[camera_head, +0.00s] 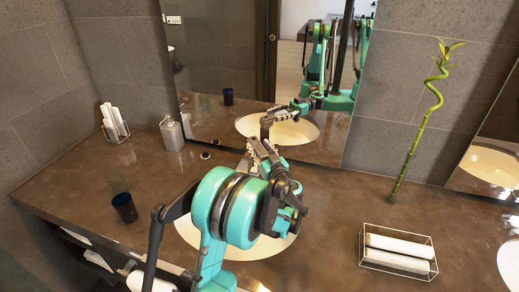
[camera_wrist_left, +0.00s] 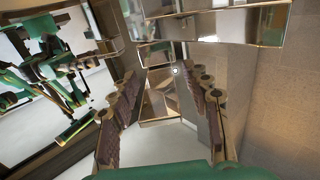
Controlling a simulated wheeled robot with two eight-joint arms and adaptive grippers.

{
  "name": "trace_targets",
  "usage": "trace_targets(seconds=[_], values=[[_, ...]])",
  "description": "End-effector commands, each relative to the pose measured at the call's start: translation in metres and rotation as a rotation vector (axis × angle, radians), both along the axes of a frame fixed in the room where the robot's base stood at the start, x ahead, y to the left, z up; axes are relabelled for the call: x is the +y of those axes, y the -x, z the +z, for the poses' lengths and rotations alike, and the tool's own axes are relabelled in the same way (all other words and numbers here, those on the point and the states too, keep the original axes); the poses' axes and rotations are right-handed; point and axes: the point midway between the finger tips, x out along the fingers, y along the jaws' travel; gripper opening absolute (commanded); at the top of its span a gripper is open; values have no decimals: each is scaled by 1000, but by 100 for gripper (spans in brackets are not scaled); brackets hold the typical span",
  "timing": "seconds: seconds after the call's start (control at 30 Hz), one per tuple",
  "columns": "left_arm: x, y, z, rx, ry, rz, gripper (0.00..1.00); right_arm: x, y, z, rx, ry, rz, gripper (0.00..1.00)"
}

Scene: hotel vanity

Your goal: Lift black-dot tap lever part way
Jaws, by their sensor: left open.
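The metal tap is mostly hidden behind my left gripper (camera_head: 262,150) in the head view, at the back of the round basin (camera_head: 270,246). In the left wrist view, shiny metal surfaces of the tap (camera_wrist_left: 215,25) fill the top, and more metal shows between the fingers. A small dot shows on or near this metal, but I cannot tell if it is the lever's black dot. My left gripper is open in the wrist view (camera_wrist_left: 160,80), its ribbed fingers on either side of the metal. Contact cannot be made out. My right gripper is not in view.
A soap dispenser (camera_head: 172,133) and a holder with white rolls (camera_head: 114,123) stand back left. A dark cup (camera_head: 125,208) is front left. A wire tray of white towels (camera_head: 397,262) and a bamboo stem (camera_head: 411,150) are right. The mirror (camera_head: 225,60) is close behind the basin.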

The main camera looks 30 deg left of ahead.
Motion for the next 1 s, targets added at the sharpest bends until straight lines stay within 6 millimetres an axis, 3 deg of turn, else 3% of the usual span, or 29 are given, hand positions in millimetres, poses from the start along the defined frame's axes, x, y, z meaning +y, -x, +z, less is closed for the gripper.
trace_targets(seconds=[0.17,0.33,0.5,0.77,1.0], values=[[0,0,0,0,0,0,46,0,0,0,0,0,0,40],[0,0,0,0,0,0,1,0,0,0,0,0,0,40],[0,0,1,2,3,1,0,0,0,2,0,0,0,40],[2,0,14,71,98,2,0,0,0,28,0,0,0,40],[1,-1,11,84,113,1,0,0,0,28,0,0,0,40]])
